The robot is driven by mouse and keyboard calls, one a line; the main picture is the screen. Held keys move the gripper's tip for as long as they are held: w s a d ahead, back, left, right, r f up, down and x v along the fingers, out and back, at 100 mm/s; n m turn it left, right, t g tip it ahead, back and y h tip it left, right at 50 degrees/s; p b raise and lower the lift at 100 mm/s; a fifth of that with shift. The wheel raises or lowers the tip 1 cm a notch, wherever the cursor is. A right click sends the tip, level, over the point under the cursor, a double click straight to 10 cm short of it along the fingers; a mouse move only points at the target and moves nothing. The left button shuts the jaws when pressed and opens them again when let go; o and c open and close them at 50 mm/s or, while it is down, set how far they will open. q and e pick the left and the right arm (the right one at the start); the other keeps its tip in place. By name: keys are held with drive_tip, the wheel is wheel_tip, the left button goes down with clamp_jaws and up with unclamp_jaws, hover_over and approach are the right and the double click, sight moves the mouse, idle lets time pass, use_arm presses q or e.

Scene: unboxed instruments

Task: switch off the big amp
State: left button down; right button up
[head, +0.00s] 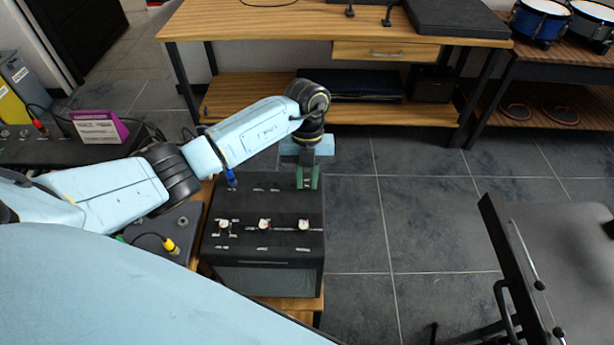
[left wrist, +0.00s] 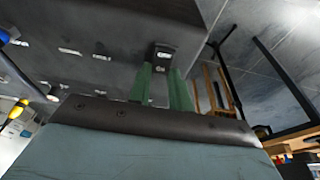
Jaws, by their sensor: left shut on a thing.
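The big amp (head: 312,262) is a black box at the centre of the head view, with white-topped knobs (head: 264,224) and pale labels on its upper face. My left gripper (head: 307,180) reaches down to the amp's far right corner. In the left wrist view, its green fingers (left wrist: 163,75) reach a small dark switch (left wrist: 162,53) with a pale mark on the amp's dark face (left wrist: 110,25). The fingers are shut on this switch, with a narrow gap between them. Whether the switch is on or off cannot be told. My right gripper is not in view.
A blue plug (head: 230,178) stands on the amp's far left part. A smaller dark unit with a yellow plug (head: 171,246) is left of the amp. A wooden table (head: 330,22) stands behind. Tiled floor (head: 430,220) is clear to the right, before a dark stand (head: 510,260).

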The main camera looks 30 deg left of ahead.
use_arm(q)
drive_tip(key=c, duration=1.3)
unclamp_jaws()
drive_tip(key=shift+w+r, duration=0.1)
drive_tip(key=shift+r, duration=0.35)
drive_tip(key=p+v, duration=0.1)
drive_tip(key=v, duration=1.1)
drive_tip(key=shift+r, duration=0.2)
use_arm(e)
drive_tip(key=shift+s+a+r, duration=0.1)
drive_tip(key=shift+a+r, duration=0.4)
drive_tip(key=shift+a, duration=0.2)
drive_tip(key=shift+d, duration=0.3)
